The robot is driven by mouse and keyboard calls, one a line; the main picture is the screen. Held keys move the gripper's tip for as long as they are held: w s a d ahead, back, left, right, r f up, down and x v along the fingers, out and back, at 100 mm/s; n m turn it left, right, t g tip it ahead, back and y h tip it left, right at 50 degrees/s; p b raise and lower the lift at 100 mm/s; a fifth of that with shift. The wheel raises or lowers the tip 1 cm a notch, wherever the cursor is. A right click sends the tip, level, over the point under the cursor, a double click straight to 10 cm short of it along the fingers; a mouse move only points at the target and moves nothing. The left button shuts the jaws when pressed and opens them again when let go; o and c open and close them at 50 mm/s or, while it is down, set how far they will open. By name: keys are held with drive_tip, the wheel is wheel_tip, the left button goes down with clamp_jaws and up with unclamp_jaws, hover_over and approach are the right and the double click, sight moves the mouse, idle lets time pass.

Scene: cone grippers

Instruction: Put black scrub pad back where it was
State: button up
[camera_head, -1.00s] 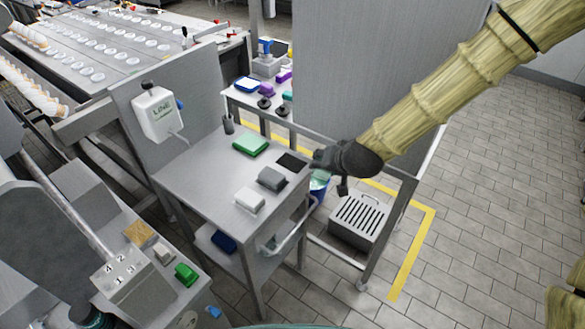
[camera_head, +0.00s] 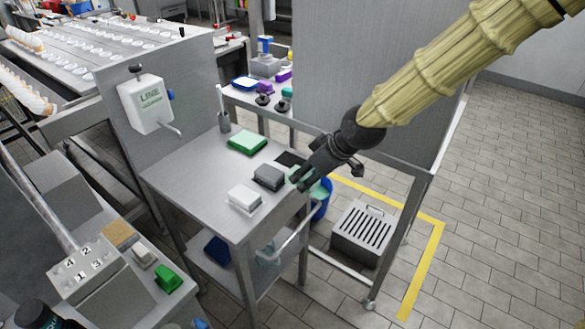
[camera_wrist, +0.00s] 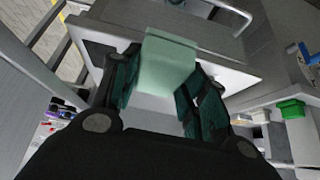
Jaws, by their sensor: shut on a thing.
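My gripper (camera_head: 306,180) is at the right edge of the steel cart top (camera_head: 190,178), above it or just beyond it. In the wrist view, its fingers are shut on a pale green block (camera_wrist: 168,62). A sliver of pale green shows by the fingertips in the head view (camera_head: 296,174). A flat black patch (camera_head: 288,158), perhaps the black scrub pad, lies on the cart top behind the gripper, partly hidden. A grey pad (camera_head: 268,177), a white pad (camera_head: 244,197) and a green pad (camera_head: 247,142) also lie there.
A cup with a brush (camera_head: 224,122) stands at the back of the cart, and a soap dispenser (camera_head: 146,104) hangs on the panel. A rail (camera_head: 290,240) runs along the cart's front right. A blue bucket (camera_head: 322,208) and grated box (camera_head: 362,233) stand right.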

drive_tip(key=w+a, duration=0.1)
drive_tip(key=w, duration=0.4)
drive_tip(key=w+a+f+p, duration=0.1)
drive_tip(key=w, duration=0.4)
drive_tip(key=w+a, duration=0.1)
drive_tip(key=w, duration=0.4)
drive_tip(key=shift+w+f+p, duration=0.2)
drive_tip(key=shift+f+p, duration=0.05)
drive_tip(key=shift+p, duration=0.15)
drive_tip(key=shift+f, duration=1.75)
drive_tip(key=shift+f, duration=0.1)
drive_tip(key=o, duration=1.1)
drive_tip(key=shift+c, duration=0.2)
drive_tip(key=v, duration=1.2)
